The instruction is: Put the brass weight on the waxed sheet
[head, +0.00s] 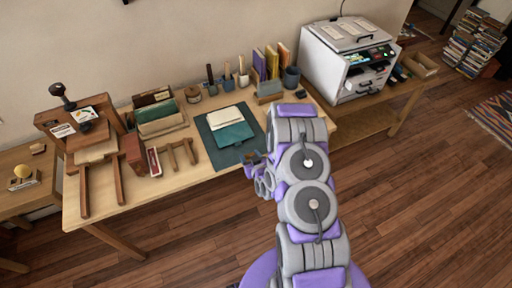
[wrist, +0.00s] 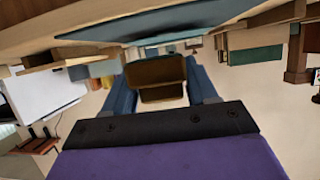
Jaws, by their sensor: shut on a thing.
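My gripper (head: 255,163) hangs at the front edge of the workbench, by the lower right corner of a dark teal mat. In the wrist view its two blue fingers are shut on a brown-gold block (wrist: 156,75), which looks like the brass weight. The block is clear of the bench. In the head view the block is too small to make out clearly. A pale cream sheet (head: 223,114), which may be the waxed sheet, lies on the mat (head: 212,150). A teal piece (head: 233,136) lies against its near edge.
A wooden press (head: 84,131) and a box of books (head: 158,113) stand left on the bench (head: 190,178). Wooden pieces (head: 180,153) lie left of the mat. Upright books (head: 271,63) and a blue-grey cup (head: 291,77) stand behind. A white machine (head: 347,58) is at right.

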